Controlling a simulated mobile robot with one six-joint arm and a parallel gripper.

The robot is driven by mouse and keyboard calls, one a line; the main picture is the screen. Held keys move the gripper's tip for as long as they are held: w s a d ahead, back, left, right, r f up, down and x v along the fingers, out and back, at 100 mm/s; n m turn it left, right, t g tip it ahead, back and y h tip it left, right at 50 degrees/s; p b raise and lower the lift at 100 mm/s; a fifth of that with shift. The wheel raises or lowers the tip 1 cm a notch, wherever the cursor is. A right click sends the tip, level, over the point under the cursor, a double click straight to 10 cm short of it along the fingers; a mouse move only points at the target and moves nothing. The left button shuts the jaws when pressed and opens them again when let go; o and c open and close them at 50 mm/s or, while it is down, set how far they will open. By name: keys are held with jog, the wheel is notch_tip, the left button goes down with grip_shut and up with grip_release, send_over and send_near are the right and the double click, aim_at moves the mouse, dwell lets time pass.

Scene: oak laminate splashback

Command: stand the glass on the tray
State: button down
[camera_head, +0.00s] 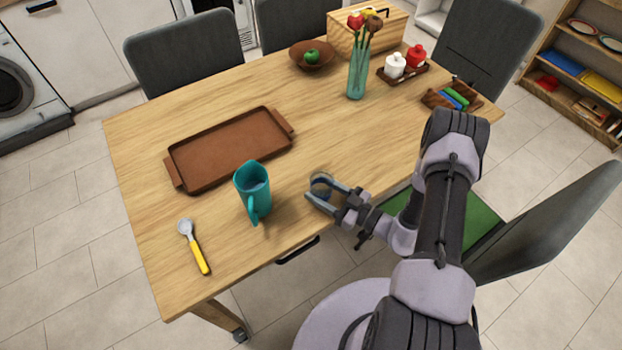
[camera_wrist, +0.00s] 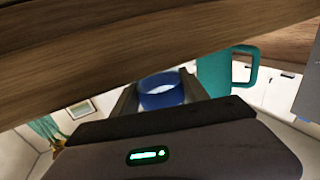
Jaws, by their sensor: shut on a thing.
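The glass (camera_head: 321,181) is a small, bluish, see-through vessel near the table's front edge. My gripper (camera_head: 324,192) is shut around it, with a finger on each side. In the wrist view the glass (camera_wrist: 160,92) shows as a blue band between the fingers (camera_wrist: 160,90). Its lower part is mostly hidden by the fingers, and I cannot tell whether it touches the table. The brown rectangular tray (camera_head: 229,149) lies on the table, up and left of my gripper, and is empty.
A teal jug (camera_head: 253,189) stands between my gripper and the tray's near side; it also shows in the wrist view (camera_wrist: 214,72). A yellow-handled spoon (camera_head: 195,247) lies at left. A vase (camera_head: 357,79) and condiment caddy (camera_head: 403,73) stand farther back. The table's middle is clear.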

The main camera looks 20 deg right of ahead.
aim_at(319, 182)
jog(key=w, duration=0.1)
jog(key=w+a+b, duration=0.1)
jog(key=w, duration=0.2)
jog(key=shift+w+a+b, duration=0.3)
jog(key=shift+w+b, duration=0.05)
jog(key=shift+w, duration=0.15)
jog(key=shift+r, duration=0.1)
jog(key=c, duration=0.6)
grip_release()
jog(key=shift+f, duration=0.2)
